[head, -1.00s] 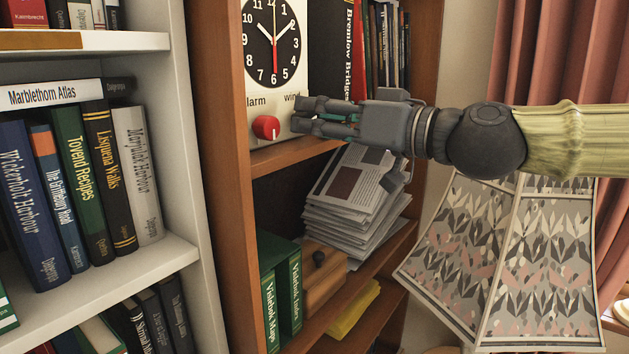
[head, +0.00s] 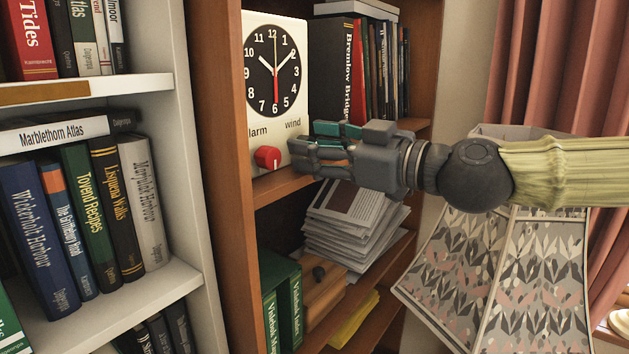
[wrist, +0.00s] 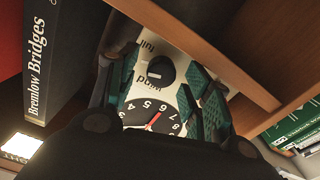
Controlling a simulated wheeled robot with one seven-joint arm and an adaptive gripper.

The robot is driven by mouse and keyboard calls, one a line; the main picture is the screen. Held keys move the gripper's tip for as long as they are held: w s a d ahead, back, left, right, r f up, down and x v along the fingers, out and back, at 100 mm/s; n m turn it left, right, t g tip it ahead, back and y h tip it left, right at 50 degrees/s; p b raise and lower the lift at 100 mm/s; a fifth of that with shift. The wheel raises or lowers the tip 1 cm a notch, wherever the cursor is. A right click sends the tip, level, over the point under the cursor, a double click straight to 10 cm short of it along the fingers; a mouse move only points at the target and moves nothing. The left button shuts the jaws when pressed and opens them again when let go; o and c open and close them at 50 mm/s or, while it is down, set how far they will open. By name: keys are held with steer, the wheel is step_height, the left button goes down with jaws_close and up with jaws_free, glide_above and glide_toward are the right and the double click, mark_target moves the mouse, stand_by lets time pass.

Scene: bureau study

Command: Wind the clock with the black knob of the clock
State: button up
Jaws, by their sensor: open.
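The clock (head: 299,75) is a white panel with a black dial, standing on a wooden shelf at the upper middle of the head view. A red knob (head: 267,157) sits below the dial, by the "alarm" label. The black knob (wrist: 160,72) shows in the wrist view between the "wind" and "full" labels; in the head view my gripper hides it. My gripper (head: 306,148) is open in front of the clock's lower right part. In the wrist view its teal-padded fingers (wrist: 163,80) stand either side of the knob. I cannot tell whether they touch it.
Books, including Bremlow Bridges (head: 333,70), stand right of the clock. The wooden shelf board (head: 280,187) runs just under the clock and my gripper. Below are stacked papers (head: 350,220) and a wooden box (head: 322,297). A patterned lampshade (head: 490,270) stands below my arm.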

steer(key=shift+b+v, duration=0.55)
steer(key=shift+v, duration=1.65)
